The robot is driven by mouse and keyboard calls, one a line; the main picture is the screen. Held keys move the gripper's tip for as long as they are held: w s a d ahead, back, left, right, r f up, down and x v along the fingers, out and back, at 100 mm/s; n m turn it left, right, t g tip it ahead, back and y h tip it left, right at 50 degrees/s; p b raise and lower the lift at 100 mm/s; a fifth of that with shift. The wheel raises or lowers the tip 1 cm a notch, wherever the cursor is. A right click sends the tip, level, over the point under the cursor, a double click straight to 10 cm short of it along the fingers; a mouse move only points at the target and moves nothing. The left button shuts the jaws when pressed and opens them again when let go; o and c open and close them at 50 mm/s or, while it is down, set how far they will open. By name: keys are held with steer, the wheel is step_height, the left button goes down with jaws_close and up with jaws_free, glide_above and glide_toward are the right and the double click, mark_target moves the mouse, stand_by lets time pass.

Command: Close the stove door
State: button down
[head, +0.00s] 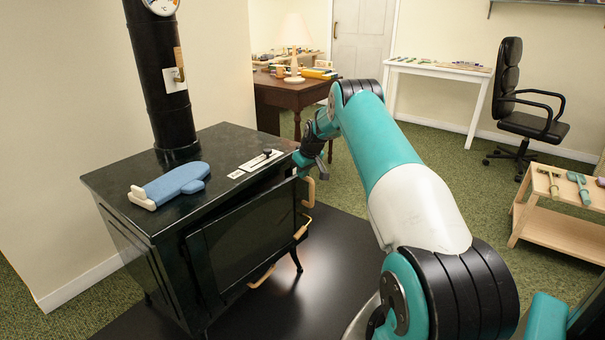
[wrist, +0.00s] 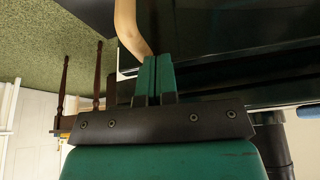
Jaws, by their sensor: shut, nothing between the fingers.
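The black stove (head: 170,225) stands at left on a dark floor plate. Its dark door (head: 250,235) is on the front; it looks close to the front, but I cannot tell whether a small gap remains. A tan curved handle (head: 310,192) is at the door's right edge, and it shows in the wrist view (wrist: 128,25). My gripper (head: 302,163) is at the stove's front right corner, near the handle's upper end. In the wrist view its teal fingers (wrist: 154,72) are together and empty, beside or touching the handle; contact is unclear.
A blue and white object (head: 175,187) lies on the stove top, with a stovepipe (head: 165,100) behind. A brown desk (head: 290,95) with a lamp, a white table (head: 440,70), an office chair (head: 515,100) and a wooden bench (head: 560,215) stand around open green carpet.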

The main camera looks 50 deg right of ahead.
steer(key=shift+w+d, duration=0.1)
steer(key=shift+w, duration=0.05)
steer(key=shift+d, duration=0.1)
steer(key=s+r+p, duration=0.2)
steer(key=s+r, duration=0.5)
steer(key=r, duration=0.2)
steer(key=shift+s+d+r, duration=0.15)
steer(key=shift+s+d, duration=0.25)
